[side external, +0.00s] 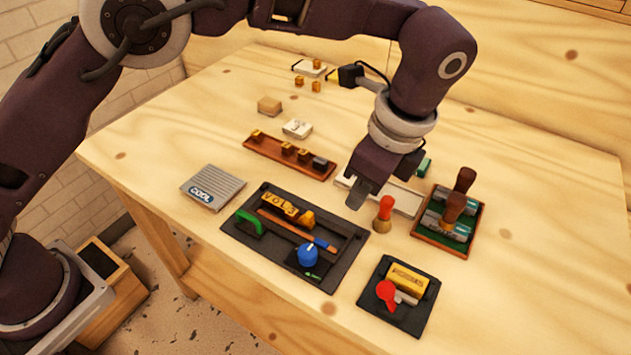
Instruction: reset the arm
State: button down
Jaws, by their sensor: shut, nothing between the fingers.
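My gripper (357,194) is shut and empty. It points down above the table (480,310), over the far right corner of a black tray (338,268). My arm reaches in from the left and bends down over the table.
The black tray holds a green-handled tool (249,222), gold letter blocks (281,208) and a blue knob (307,255). A smaller black tray (372,303) holds a gold block. A wooden tray (428,234) holds brown-handled stamps. A "COOL" block (214,187) lies left. The right front table is clear.

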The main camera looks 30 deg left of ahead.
jog(key=s+a+r+n+t+h, duration=0.1)
jog(key=s+a+r+n, duration=0.25)
jog(key=a+r, duration=0.4)
jog(key=s+a+r+n+t+h, duration=0.1)
jog(key=s+a+r+n+h, duration=0.1)
jog(key=a+r+n, duration=0.45)
jog(key=s+a+f+n+t, duration=0.2)
jog(key=s+a+n, duration=0.6)
jog(key=s+a, duration=0.4)
jog(key=s+t, duration=0.1)
jog(key=s, duration=0.3)
jog(key=shift+s+t, duration=0.2)
jog(key=shift+t, duration=0.1)
